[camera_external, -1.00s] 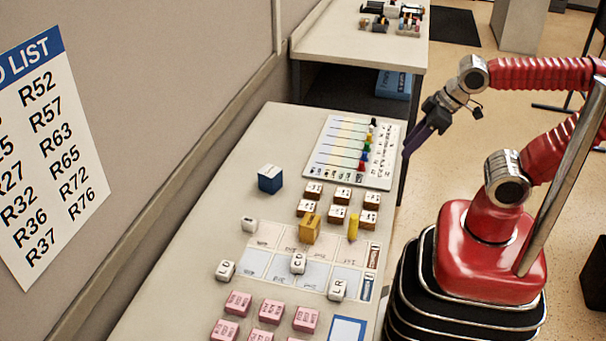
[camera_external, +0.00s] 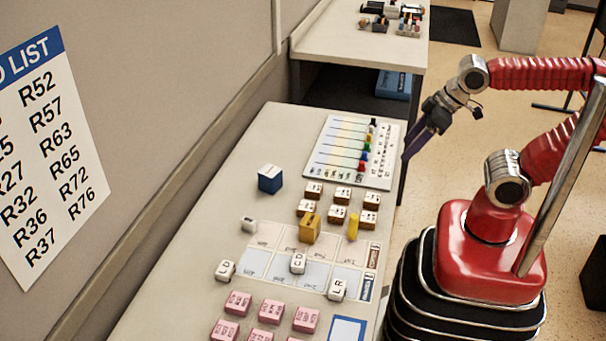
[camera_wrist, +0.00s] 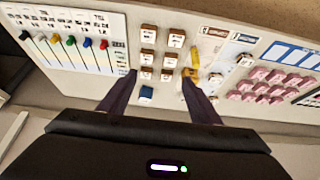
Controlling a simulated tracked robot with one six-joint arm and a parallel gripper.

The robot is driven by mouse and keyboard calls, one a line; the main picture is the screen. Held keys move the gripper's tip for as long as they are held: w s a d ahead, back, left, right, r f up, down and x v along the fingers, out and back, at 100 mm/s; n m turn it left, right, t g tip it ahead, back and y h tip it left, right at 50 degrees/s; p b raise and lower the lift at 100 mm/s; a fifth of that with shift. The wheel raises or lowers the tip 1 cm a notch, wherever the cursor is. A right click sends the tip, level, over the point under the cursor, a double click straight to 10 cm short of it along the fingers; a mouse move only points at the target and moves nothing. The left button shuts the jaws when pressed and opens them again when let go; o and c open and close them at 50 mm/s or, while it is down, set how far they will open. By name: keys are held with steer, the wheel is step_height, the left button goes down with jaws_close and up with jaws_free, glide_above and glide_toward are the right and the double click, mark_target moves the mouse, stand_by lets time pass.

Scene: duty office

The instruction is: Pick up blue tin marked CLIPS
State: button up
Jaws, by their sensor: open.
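A blue tin (camera_external: 270,179) stands on the table left of the brown blocks, near the wall side. Its marking is too small to read for sure. It also shows in the wrist view (camera_wrist: 146,92), between the fingertips in the picture but farther off. My gripper (camera_external: 417,146) is open and empty, with its dark fingers pointing down beyond the table's right edge, well away from the tin. In the wrist view my gripper's two fingers (camera_wrist: 160,73) are spread apart.
Several brown blocks (camera_external: 342,194), a yellow block (camera_external: 310,229), a yellow upright piece (camera_external: 353,227), white blocks (camera_external: 298,263) and pink blocks (camera_external: 271,311) stand nearby. A board with colored pegs (camera_external: 335,150) lies at the table's far end. The table (camera_external: 225,200) is bare around the tin.

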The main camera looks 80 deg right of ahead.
steer(key=shift+o, duration=1.2)
steer(key=w+a+f+m+t+y, duration=0.1)
steer(key=w+a+f+t, duration=0.15)
steer(key=w, duration=0.75)
steer(key=w+a+f+t, duration=0.2)
steer(key=w+a, duration=0.1)
steer(key=w, duration=0.7)
steer(key=m+t+h, duration=0.3)
steer(key=h, duration=0.2)
glide_toward(273, 172)
steer(key=shift+v, duration=1.1)
steer(key=shift+w+a, duration=0.1)
steer(key=shift+w, duration=0.05)
steer(key=shift+x, duration=4.2)
